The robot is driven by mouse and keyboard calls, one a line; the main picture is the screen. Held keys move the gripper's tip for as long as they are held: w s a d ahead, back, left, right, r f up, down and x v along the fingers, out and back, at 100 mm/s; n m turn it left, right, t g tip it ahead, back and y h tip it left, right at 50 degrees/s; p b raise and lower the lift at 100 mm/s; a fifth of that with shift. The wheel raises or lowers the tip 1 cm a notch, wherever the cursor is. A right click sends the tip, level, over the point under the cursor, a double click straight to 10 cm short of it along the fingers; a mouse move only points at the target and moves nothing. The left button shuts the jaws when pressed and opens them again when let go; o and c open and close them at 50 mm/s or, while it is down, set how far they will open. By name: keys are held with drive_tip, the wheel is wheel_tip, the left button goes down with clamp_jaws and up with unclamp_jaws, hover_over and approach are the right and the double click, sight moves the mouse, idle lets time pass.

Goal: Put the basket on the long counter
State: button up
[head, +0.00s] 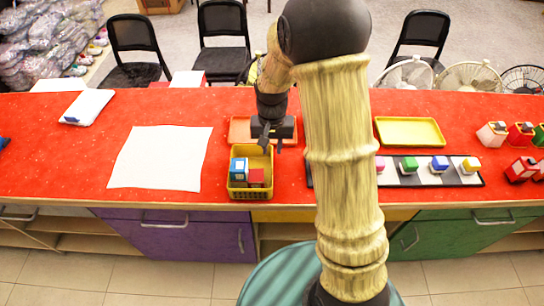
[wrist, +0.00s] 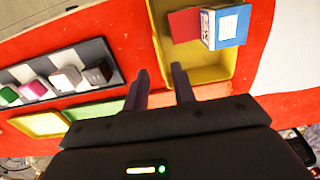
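The yellow basket (head: 251,194) stands upright on the red top of the long counter (head: 80,150), near its front edge. It holds a blue-and-white box (head: 238,169) and a red block (head: 257,177). My gripper (head: 266,146) is at the basket's far end, pointing down, open and empty. In the wrist view, the two fingers (wrist: 161,76) are apart at a corner of the basket (wrist: 215,65). One finger appears outside the wall and the other over the inside. I cannot tell whether they touch it.
A white sheet (head: 160,158) lies left of the basket. An orange tray (head: 240,130) is behind it. To the right are a checkered board (head: 436,178) with small coloured pieces and a yellow tray (head: 409,132). My arm hides part of the counter.

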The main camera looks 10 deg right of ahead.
wheel_tip(320, 180, up, 4)
drive_tip(key=shift+r, duration=0.15)
idle(0.6)
drive_tip(key=s+d+r+n+t, duration=0.1)
drive_tip(key=s+d, duration=0.1)
drive_tip(key=s, duration=0.5)
drive_tip(key=s+d+r+n+t, duration=0.1)
drive_tip(key=s+d, duration=0.2)
drive_tip(key=s, duration=0.3)
drive_tip(key=shift+s+r+t, duration=0.3)
drive_tip(key=shift+s, duration=0.1)
drive_tip(key=shift+r+p, duration=0.35)
drive_tip(key=shift+r, duration=0.05)
